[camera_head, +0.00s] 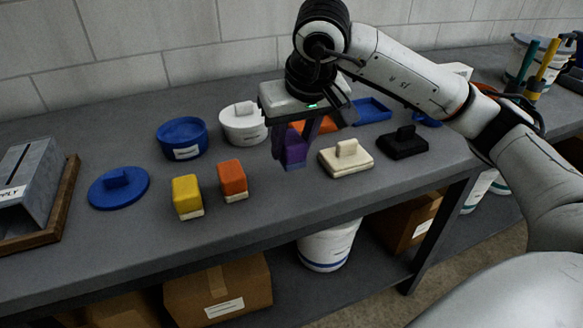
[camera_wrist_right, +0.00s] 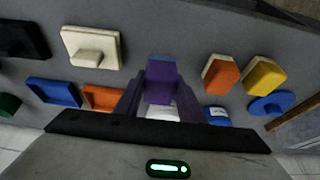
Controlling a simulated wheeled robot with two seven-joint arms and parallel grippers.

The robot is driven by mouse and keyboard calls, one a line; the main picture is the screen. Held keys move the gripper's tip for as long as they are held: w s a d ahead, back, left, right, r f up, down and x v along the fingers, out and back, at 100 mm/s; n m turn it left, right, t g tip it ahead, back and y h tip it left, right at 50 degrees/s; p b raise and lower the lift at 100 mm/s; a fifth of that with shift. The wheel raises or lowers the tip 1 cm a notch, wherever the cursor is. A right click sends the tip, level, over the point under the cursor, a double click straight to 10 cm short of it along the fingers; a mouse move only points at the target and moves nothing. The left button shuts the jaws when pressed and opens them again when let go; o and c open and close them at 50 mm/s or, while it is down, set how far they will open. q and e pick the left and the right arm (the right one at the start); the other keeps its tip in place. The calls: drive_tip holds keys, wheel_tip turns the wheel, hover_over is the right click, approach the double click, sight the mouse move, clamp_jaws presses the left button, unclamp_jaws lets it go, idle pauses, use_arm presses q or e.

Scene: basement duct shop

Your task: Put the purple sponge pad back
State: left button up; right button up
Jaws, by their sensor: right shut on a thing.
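The purple sponge pad (camera_head: 294,152) is a small block with a bluer end, held pointing down in my right gripper (camera_head: 297,140). In the right wrist view, the pad (camera_wrist_right: 161,82) sits between the two fingers (camera_wrist_right: 160,100), with its blue end away from the gripper. The gripper is shut on it over the bench, left of the cream lid; the pad appears raised off the top. Behind the gripper, an orange tray (camera_head: 328,124) is partly hidden; it also shows in the wrist view (camera_wrist_right: 101,98). My left gripper is not in view.
On the grey bench (camera_head: 130,245) stand yellow (camera_head: 186,193) and orange (camera_head: 232,178) pads, a blue lid (camera_head: 119,190), blue tub (camera_head: 181,137), white tub (camera_head: 241,128), cream lid (camera_head: 345,163), black lid (camera_head: 403,146) and blue tray (camera_head: 373,111). The front strip is clear.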

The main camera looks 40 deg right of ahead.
sight(291, 159)
drive_tip(key=shift+f, duration=2.3)
drive_tip(key=shift+f+b, duration=0.2)
drive_tip(key=shift+b, duration=0.15)
drive_tip(key=o, duration=1)
drive_tip(key=shift+r, duration=0.1)
drive_tip(key=shift+a+r+p, duration=0.1)
drive_tip(key=shift+r+p, duration=0.2)
drive_tip(key=shift+r, duration=0.2)
drive_tip(key=v, duration=1.1)
drive_tip(key=shift+s+p, duration=0.25)
drive_tip(key=shift+p, duration=0.1)
drive_tip(key=shift+r, duration=0.1)
